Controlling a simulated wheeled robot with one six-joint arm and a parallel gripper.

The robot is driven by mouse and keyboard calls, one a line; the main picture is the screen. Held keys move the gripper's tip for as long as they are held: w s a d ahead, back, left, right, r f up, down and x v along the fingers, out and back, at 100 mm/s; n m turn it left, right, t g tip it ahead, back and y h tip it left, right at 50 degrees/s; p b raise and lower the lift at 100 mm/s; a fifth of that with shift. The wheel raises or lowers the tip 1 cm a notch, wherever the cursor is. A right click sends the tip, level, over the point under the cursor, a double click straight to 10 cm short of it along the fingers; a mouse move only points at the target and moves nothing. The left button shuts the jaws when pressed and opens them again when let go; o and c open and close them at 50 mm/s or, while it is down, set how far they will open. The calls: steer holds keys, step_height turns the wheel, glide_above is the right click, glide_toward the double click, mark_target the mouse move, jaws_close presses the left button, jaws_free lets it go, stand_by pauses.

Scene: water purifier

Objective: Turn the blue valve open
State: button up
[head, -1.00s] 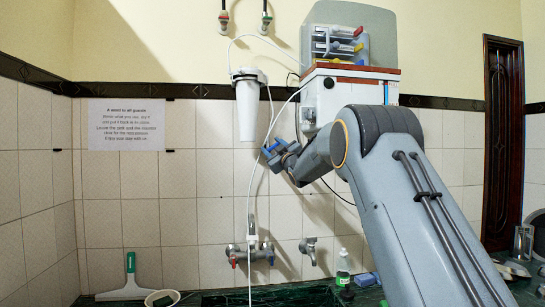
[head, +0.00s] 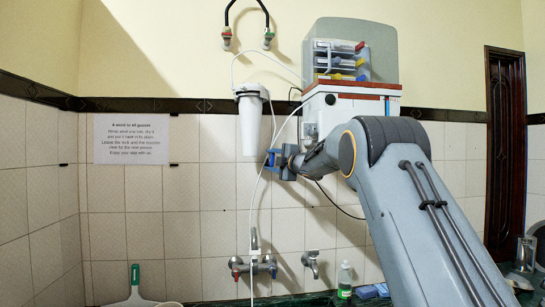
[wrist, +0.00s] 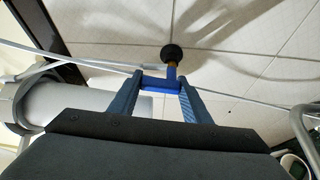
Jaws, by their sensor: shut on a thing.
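The blue valve handle (wrist: 160,85) shows in the wrist view as a small bar between my gripper's two blue fingers, near their tips. A brass-coloured stem joins it to a round black end (wrist: 172,54) close to the tiled wall. My gripper (head: 271,162) is shut on the handle. In the head view my gripper is in front of the tiles, just right of the white filter cylinder, and its fingers hide the valve.
The white filter cylinder (head: 250,120) hangs left of my gripper, with thin white tubes beside it. The white purifier box (head: 345,107) is at upper right. Below are a wall tap (head: 254,263), a second tap (head: 311,262) and a green bottle (head: 345,279).

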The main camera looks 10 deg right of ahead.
steer(key=shift+a+n+p, duration=0.1)
steer(key=shift+n+p, duration=0.3)
steer(key=shift+n, duration=0.1)
steer(key=o, duration=1)
steer(key=shift+o, duration=0.2)
steer(key=b+v, duration=0.3)
steer(key=v, duration=0.5)
steer(key=shift+w+r, duration=0.1)
